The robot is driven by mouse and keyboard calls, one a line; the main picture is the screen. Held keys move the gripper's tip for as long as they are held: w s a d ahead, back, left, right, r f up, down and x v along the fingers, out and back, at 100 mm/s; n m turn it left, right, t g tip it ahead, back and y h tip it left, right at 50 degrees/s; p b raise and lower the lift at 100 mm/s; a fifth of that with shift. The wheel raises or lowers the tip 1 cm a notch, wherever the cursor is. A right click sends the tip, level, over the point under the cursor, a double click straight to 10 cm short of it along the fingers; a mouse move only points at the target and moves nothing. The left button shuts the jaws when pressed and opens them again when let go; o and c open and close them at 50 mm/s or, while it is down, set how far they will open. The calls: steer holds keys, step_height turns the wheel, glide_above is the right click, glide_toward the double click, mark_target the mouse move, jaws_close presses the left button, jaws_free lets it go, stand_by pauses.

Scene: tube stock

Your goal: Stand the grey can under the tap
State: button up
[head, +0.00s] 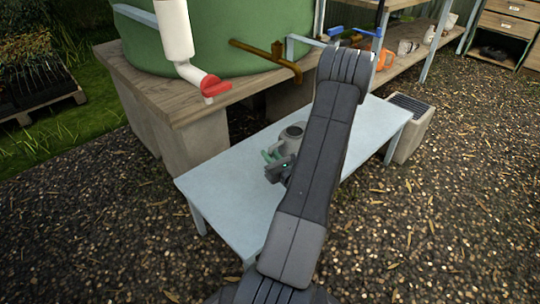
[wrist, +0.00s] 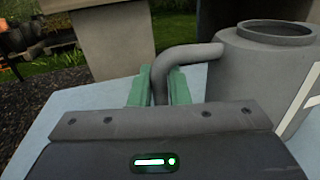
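The grey can (head: 291,133) stands upright on the pale blue table (head: 225,190), partly hidden by my arm. The wrist view shows its round open top and body (wrist: 265,75) at the right. Its curved grey handle (wrist: 185,53) bends down between the green fingers of my gripper (wrist: 160,88). The fingers appear closed against both sides of the handle. My gripper also shows beside the can in the head view (head: 272,160). A brown tap (head: 277,57) on the green tank reaches out behind the can. A white pipe with a red end (head: 213,86) hangs at the upper left.
The green tank (head: 220,35) stands on a wooden platform (head: 135,85) with stone supports behind the table. A blue-handled fitting (head: 345,32) is further right, near shelves with pots. A grey box (head: 411,122) stands beside the table's right end. The table's left part is bare.

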steer(key=o, duration=0.4)
steer(key=shift+o, duration=0.2)
steer(key=p+v, duration=0.3)
steer(key=v, duration=1)
steer(key=shift+s+d, duration=0.25)
steer(key=shift+s, duration=0.05)
steer(key=shift+f, duration=0.1)
steer(key=b+x, duration=0.3)
steer(key=x, duration=1.1)
steer(key=shift+s+r, duration=0.1)
steer(key=shift+r, duration=0.1)
